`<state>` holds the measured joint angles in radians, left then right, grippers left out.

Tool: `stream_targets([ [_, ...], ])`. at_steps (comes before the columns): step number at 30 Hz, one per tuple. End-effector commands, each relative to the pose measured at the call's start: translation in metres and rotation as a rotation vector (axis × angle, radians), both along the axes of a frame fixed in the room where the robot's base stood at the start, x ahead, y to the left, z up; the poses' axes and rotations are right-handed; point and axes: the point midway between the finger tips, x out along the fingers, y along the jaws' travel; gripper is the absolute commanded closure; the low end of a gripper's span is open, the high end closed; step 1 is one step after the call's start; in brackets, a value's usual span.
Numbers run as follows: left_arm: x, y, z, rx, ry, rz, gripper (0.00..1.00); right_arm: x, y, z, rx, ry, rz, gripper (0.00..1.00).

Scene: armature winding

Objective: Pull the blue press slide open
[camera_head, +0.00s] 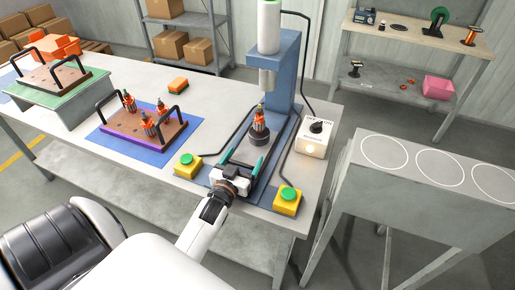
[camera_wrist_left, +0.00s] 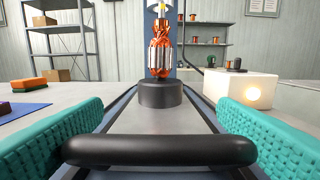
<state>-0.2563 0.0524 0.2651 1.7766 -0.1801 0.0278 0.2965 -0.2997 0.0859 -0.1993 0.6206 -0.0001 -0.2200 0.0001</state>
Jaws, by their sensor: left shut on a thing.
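The blue press (camera_head: 287,65) stands upright on the table. Its slide is a grey plate (camera_wrist_left: 160,125) between dark blue rails, and a round black holder (camera_wrist_left: 160,95) sits on it. An armature with copper windings (camera_wrist_left: 160,50) stands upright in the holder; it also shows in the head view (camera_head: 259,119), close to the white-tipped ram (camera_head: 267,78). My left gripper (camera_head: 241,163) is at the slide's front end, its teal fingers either side of the black handle bar (camera_wrist_left: 160,150), shut on it. My right gripper is not in view.
Yellow boxes with green buttons (camera_head: 187,165) (camera_head: 288,200) flank the slide's front. A white control box (camera_head: 314,139) stands right of the press. A fixture with several armatures (camera_head: 143,125) is on a blue mat to the left. A grey stand with white circles (camera_head: 430,163) is at right.

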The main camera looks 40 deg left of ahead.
Motion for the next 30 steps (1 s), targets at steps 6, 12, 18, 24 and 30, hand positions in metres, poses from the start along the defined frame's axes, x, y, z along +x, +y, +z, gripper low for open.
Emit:
stream_targets([
  [6,-0.04,-0.01,0.003,-0.003,0.002,-0.005,0.59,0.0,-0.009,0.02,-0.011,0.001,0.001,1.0],
  [12,-0.068,-0.017,0.002,-0.003,0.0,-0.005,0.59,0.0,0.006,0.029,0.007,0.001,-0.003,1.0],
  [18,-0.087,-0.022,0.001,-0.004,-0.001,-0.006,0.59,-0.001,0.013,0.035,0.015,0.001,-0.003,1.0],
  [24,-0.096,-0.024,0.001,-0.004,-0.003,-0.006,0.59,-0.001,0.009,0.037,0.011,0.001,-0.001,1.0],
  [30,-0.097,-0.024,0.0,-0.004,-0.003,-0.006,0.59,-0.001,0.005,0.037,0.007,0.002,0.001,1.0],
])
